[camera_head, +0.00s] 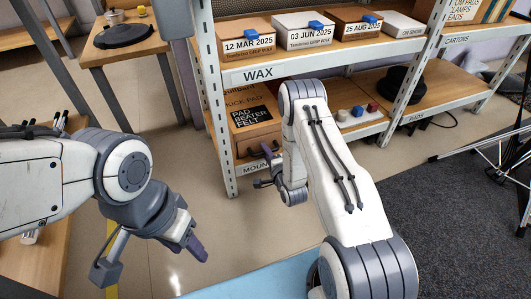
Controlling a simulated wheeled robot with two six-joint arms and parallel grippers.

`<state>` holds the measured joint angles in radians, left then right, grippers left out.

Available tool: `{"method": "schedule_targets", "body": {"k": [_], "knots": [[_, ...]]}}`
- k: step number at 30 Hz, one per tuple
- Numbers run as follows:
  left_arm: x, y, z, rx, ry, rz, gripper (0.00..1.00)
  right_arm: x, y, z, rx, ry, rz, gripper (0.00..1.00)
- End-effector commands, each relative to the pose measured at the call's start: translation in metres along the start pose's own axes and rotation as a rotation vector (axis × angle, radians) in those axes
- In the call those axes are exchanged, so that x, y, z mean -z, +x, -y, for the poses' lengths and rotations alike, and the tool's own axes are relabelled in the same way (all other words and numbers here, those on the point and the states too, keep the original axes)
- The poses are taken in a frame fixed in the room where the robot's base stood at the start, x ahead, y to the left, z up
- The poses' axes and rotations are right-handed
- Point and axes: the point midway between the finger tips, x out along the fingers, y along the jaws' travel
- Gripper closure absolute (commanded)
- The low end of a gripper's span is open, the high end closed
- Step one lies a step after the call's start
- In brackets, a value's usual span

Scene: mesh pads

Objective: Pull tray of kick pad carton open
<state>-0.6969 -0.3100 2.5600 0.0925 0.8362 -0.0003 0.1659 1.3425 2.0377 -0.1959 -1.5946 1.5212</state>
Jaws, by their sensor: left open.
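The kick pad carton (259,112) is a brown box on the lower shelf of the rack, with a black label reading PAD BEATER FELT. Its left part shows; my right arm covers its right side. I cannot tell whether its tray is out at all. My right gripper (265,168) is at the carton's lower front, near the shelf edge. Its fingers look small and partly hidden, and I cannot tell whether they touch or hold anything. My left gripper (152,258) is open and empty over the floor at lower left, well apart from the carton.
The rack's upper shelf (330,70) holds several dated wax boxes. Right of my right arm, the lower shelf holds small colored items (357,110) and a black round object (400,85). A light blue surface (250,283) lies below. A tripod (500,160) stands at right.

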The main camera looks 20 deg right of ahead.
Motion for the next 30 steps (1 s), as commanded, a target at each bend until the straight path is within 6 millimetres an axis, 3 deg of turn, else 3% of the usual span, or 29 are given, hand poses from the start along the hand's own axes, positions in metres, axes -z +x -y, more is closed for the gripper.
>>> {"method": "schedule_targets", "body": {"k": [1, 2, 30], "knots": [[0.0, 0.0, 0.0, 0.0, 0.0, 0.0, 0.5, 0.0, -0.0002, -0.0001, 0.0, 0.0, 0.0, 0.91], [0.0, 0.0, 0.0, 0.0, 0.0, 0.0, 0.5, 0.0, -0.0002, -0.0001, 0.0, 0.0, 0.0, 1.0], [0.0, 0.0, 0.0, 0.0, 0.0, 0.0, 0.5, 0.0003, -0.0005, -0.0005, -0.001, 0.0, -0.001, 1.0]]}}
